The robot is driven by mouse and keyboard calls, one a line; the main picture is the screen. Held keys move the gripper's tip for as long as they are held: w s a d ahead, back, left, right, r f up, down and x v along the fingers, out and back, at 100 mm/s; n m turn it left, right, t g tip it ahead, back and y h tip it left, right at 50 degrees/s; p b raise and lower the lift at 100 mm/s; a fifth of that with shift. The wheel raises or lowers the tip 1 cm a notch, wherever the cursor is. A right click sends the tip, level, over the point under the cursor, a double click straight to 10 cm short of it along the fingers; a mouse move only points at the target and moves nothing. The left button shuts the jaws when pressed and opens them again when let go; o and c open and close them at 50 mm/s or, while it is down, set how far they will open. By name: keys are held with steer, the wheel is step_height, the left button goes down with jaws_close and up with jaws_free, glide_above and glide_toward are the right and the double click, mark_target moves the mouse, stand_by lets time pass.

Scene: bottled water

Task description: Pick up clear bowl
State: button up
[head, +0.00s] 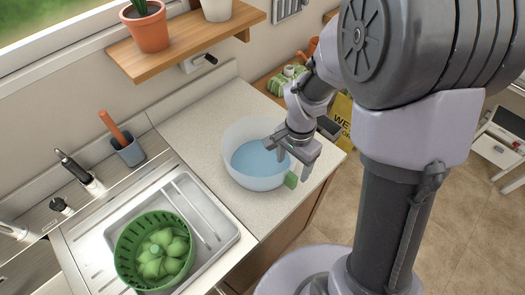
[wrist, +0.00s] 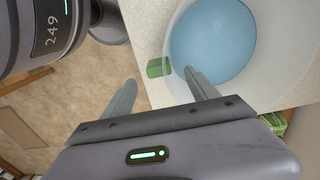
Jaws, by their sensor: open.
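The clear bowl (head: 237,172) stands upright on the countertop near its front edge, with a light blue inside or content. In the wrist view the bowl (wrist: 260,20) fills the upper right. My gripper (head: 293,165) is open at the bowl's right side in the head view. In the wrist view its two fingers (wrist: 157,88) are apart; the right finger overlaps the bowl's rim area, and the left finger is over the floor beyond the counter edge. I cannot tell whether either finger touches the bowl.
A small green block (head: 291,180) sits by the bowl at the counter edge; it also shows in the wrist view (wrist: 158,67). A green colander (head: 131,238) with green produce sits in the sink (head: 205,195). A wooden shelf (head: 185,40) holds pots above. Countertop left of the bowl is clear.

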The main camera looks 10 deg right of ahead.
mark_target(291, 175)
step_height(291, 175, down, 7)
steer(key=shift+a+f+b, duration=0.1)
steer(key=shift+f+b, duration=0.1)
steer(key=shift+b, duration=0.8)
steer(key=shift+s+r, duration=0.1)
jaws_close()
